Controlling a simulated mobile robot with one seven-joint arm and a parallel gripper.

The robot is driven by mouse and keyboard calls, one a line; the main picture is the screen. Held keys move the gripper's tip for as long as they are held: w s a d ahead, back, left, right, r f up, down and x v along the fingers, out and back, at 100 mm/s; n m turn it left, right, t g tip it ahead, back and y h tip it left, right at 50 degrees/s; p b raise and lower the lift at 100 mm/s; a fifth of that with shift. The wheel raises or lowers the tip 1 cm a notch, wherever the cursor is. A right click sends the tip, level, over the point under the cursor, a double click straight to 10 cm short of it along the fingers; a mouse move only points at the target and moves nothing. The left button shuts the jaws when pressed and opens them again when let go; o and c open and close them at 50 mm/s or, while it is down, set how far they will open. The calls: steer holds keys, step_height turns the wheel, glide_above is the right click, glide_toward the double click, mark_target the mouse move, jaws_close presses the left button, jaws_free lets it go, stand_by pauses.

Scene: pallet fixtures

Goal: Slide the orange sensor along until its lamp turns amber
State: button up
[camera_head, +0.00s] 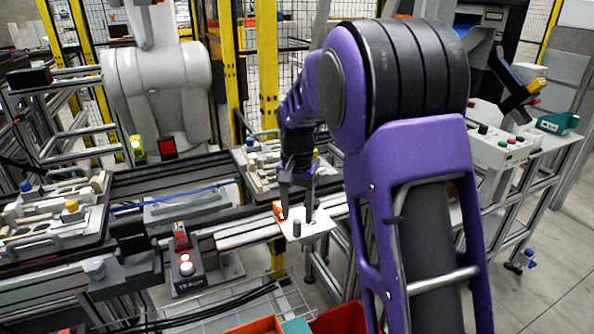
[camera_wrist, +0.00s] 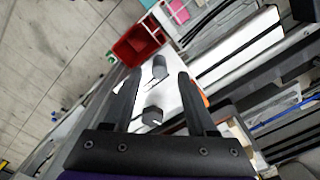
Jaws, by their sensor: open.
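The orange sensor (camera_head: 279,210) shows as a small orange block beside the rail's end in the head view, just left of my gripper. A sliver of orange (camera_wrist: 205,100) also shows right of the right finger in the wrist view; the finger hides most of it. I cannot make out a lamp on it. My gripper (camera_head: 296,206) is open and points down over a white plate (camera_head: 312,232) with dark grey knobs. In the wrist view my gripper (camera_wrist: 159,80) has its fingers apart, with the grey knobs (camera_wrist: 152,116) (camera_wrist: 159,67) seen between them.
Loaded pallets (camera_head: 50,225) (camera_head: 255,170) sit on the conveyor. Red bins (camera_head: 340,318) are below. A white robot arm (camera_head: 158,85) stands behind.

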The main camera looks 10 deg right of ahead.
step_height(320, 180, up, 14)
steer(key=p, duration=0.2)
steer(key=shift+f, duration=0.15)
